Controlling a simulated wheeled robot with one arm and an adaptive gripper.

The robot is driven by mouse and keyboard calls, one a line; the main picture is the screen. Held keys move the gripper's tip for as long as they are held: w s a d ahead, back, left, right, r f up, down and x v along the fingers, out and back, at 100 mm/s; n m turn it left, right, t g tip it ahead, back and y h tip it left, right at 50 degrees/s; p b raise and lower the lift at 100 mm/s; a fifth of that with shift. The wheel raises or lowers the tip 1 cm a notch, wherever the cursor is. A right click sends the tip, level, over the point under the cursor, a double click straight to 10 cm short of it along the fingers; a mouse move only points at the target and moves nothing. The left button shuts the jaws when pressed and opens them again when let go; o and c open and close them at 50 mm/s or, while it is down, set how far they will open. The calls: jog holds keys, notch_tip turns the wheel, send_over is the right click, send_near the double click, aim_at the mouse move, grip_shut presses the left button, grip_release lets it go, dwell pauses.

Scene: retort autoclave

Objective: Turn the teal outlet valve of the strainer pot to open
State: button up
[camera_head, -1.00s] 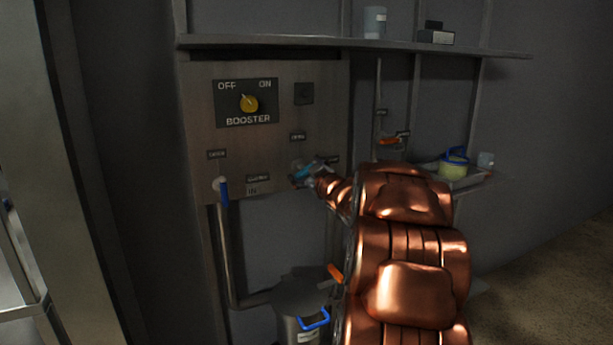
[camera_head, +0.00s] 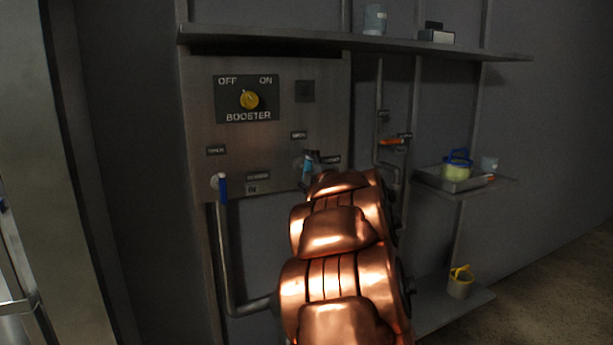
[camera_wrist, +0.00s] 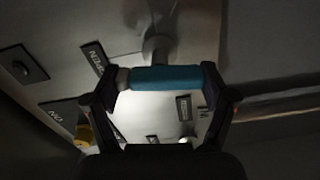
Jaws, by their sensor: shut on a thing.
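The teal valve handle (camera_head: 307,171) is on the metal panel, below a label reading OPEN (camera_head: 299,135). It stands close to upright in the head view, near that label. In the wrist view the teal handle (camera_wrist: 165,78) lies across the picture, with its grey stem behind it. My gripper (camera_wrist: 163,84) is shut on the handle, with one dark finger at each end. In the head view my copper-coloured arm hides most of the gripper and the area below the valve. The strainer pot cannot be made out now.
A blue-handled valve (camera_head: 222,187) is left on the panel, below the yellow BOOSTER knob (camera_head: 249,100). A shelf (camera_head: 350,41) runs above; a tray (camera_head: 460,184) with a blue-rimmed pot stands right.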

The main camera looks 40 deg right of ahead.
jog(key=shift+f+n+b, duration=0.15)
jog(key=shift+n+b, duration=0.25)
jog(key=shift+n, duration=0.5)
jog(key=o, duration=1)
jog(key=v, duration=1.2)
jog(key=shift+a, duration=0.1)
